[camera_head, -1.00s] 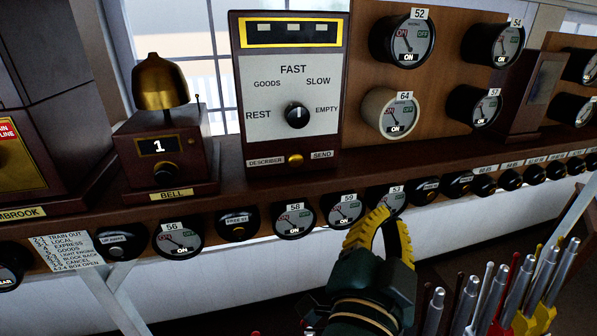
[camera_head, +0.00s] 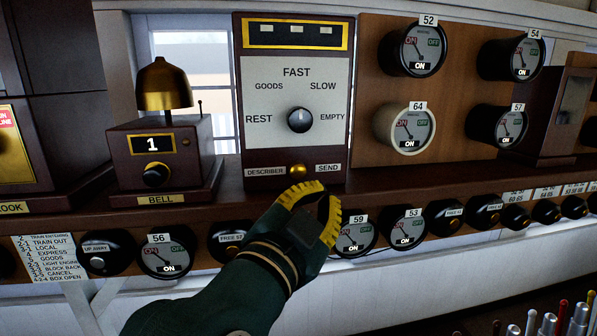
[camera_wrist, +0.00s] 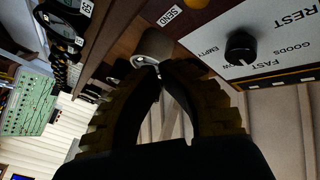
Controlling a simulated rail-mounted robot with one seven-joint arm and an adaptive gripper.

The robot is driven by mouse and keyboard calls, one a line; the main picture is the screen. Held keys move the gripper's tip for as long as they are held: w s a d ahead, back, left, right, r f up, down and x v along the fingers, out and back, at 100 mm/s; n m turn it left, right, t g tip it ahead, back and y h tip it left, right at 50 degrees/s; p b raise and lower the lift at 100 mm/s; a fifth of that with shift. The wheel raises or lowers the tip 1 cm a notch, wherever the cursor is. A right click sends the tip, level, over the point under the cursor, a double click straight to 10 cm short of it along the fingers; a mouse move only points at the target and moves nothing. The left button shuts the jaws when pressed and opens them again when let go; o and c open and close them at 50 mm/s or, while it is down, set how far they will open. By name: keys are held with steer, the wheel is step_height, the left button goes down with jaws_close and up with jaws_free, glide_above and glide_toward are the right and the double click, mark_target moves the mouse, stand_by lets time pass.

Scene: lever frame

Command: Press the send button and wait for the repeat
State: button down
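The gold button (camera_head: 297,169) sits on the lower edge of the describer box, between the labels DESCRIBER and SEND (camera_head: 328,168). Part of it shows at the top edge of the wrist view (camera_wrist: 196,3). My gripper (camera_head: 326,190) is just below and right of the button, in front of the shelf edge. Its yellow-padded fingers arch together at the tips, with nothing between them. I see no contact with the button. The describer knob (camera_head: 300,120) points roughly upward.
Round dials, including dial 59 (camera_head: 356,235), line the shelf front beside and behind my gripper. More dials, including dial 64 (camera_head: 404,128), are on the wooden board at right. Lever tops (camera_head: 548,323) stand at lower right. Space before the describer face is clear.

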steer(key=shift+w+a+p, duration=0.2)
steer(key=shift+w+a, duration=0.05)
steer(key=shift+w, duration=0.9)
steer(key=shift+w+a+p, duration=0.15)
steer(key=shift+w+a, duration=0.05)
steer(key=shift+w, duration=0.95)
steer(key=shift+w+a+p, duration=0.2)
steer(key=shift+w+a, duration=0.05)
steer(key=shift+w, duration=0.9)
steer(key=shift+w+a, duration=0.1)
steer(key=shift+w, duration=0.3)
steer(key=shift+w+a, duration=0.1)
steer(key=shift+w, duration=0.35)
steer(key=shift+s+b, duration=0.55)
steer(key=shift+s, duration=0.3)
steer(key=shift+s+d+b, duration=0.25)
steer(key=shift+s+b, duration=0.05)
steer(key=shift+s, duration=0.5)
steer(key=shift+s+d+b, duration=0.2)
steer(key=shift+s+b, duration=0.15)
steer(key=shift+s, duration=0.5)
steer(key=shift+s+d+b, duration=0.25)
steer(key=shift+s+b, duration=0.05)
steer(key=shift+s, duration=0.5)
